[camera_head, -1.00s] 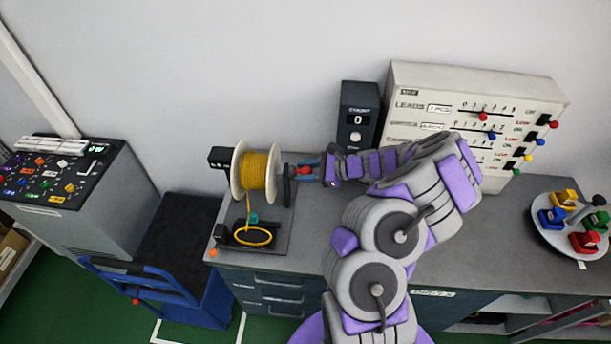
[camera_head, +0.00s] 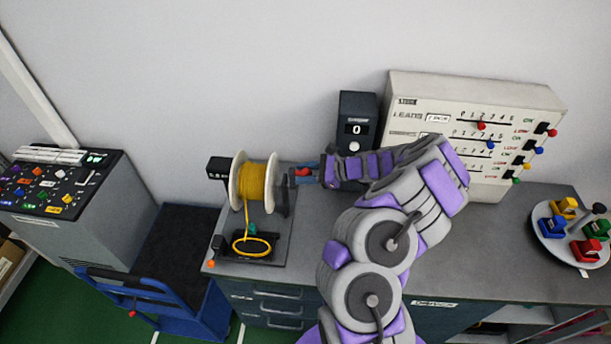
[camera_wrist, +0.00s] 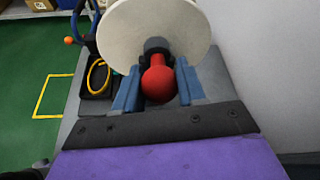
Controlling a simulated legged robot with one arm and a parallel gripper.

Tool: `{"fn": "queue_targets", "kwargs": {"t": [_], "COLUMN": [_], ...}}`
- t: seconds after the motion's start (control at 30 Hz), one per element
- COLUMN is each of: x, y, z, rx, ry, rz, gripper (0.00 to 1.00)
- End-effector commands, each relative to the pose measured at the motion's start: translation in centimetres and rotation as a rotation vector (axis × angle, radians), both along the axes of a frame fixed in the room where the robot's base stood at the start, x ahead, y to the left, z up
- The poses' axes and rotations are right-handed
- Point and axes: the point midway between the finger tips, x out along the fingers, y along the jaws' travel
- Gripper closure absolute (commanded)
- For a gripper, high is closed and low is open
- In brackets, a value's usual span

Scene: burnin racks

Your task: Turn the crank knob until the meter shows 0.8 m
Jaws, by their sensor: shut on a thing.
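The red crank knob (camera_wrist: 158,84) sits between the two blue fingers of my gripper (camera_wrist: 157,88) in the wrist view; in the head view the knob (camera_head: 303,172) is partly covered by my gripper (camera_head: 310,173). My gripper is shut on the knob. The knob is at the right side of a spool (camera_head: 257,182) wound with yellow cable, with white flanges. A small black meter box (camera_head: 217,168) stands at the spool's left; its reading is too small to tell. Yellow cable hangs down to a loop (camera_head: 252,246) in a black tray.
A counter box (camera_head: 356,125) showing 0 and a cream panel with sliders (camera_head: 470,125) stand behind my arm. A round tray with coloured blocks (camera_head: 540,220) is at the right. A blue cart (camera_head: 165,260) and a control console (camera_head: 100,225) are at the left.

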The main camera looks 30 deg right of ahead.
Motion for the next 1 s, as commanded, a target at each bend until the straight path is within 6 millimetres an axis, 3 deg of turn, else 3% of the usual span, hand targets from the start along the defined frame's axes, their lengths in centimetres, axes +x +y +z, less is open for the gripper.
{"fn": "queue_targets", "kwargs": {"t": [0.33, 0.67, 1.0], "x": [-0.2, -0.5, -4.2], "y": [0.1, -0.4, -5.0], "z": [0.0, 0.3, 2.5], "rx": [-0.001, -0.001, 0.0], "ry": [0.0, -0.002, -0.002], "rz": [0.0, 0.0, -0.004], "gripper": [0.31, 0.31, 0.31]}}
